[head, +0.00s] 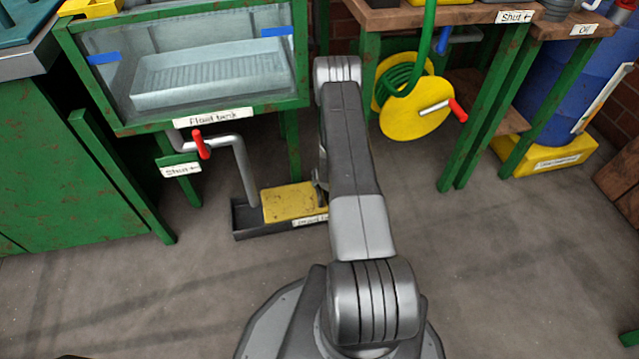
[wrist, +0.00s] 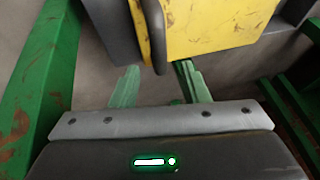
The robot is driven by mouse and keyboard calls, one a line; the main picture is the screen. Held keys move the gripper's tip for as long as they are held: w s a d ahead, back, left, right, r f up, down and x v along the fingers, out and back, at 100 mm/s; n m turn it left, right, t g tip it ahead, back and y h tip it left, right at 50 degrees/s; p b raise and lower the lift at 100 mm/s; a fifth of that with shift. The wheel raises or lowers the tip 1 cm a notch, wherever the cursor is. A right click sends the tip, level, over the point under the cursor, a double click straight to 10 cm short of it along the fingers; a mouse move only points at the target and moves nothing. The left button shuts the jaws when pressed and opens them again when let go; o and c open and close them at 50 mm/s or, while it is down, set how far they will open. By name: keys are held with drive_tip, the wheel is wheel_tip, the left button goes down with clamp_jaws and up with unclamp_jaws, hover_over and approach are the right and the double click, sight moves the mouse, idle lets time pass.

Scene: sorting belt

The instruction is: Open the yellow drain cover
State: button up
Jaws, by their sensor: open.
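The yellow drain cover (head: 290,203) is a scuffed yellow plate on a dark grey drain box (head: 243,222) on the floor, below the tank. My arm hides its right end in the head view. In the wrist view the cover (wrist: 215,25) fills the top, with a raised yellow and dark lip (wrist: 152,32) along its left side. My gripper (wrist: 158,67) is open, its two green-tinted fingers apart. The lip's dark lower end shows between the fingertips; I cannot tell whether they touch it. My gripper is mostly hidden in the head view.
A glass fluid tank (head: 210,75) in a green frame stands above, with a grey pipe (head: 240,165) and red-handled valve (head: 201,144) running down beside the cover. A yellow hose reel (head: 415,110) and blue barrel (head: 575,105) stand right. The front floor is clear.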

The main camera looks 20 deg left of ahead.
drive_tip(key=p+v, duration=0.2)
drive_tip(key=v, duration=0.6)
drive_tip(key=shift+r, duration=0.4)
drive_tip(key=shift+s+d, duration=0.15)
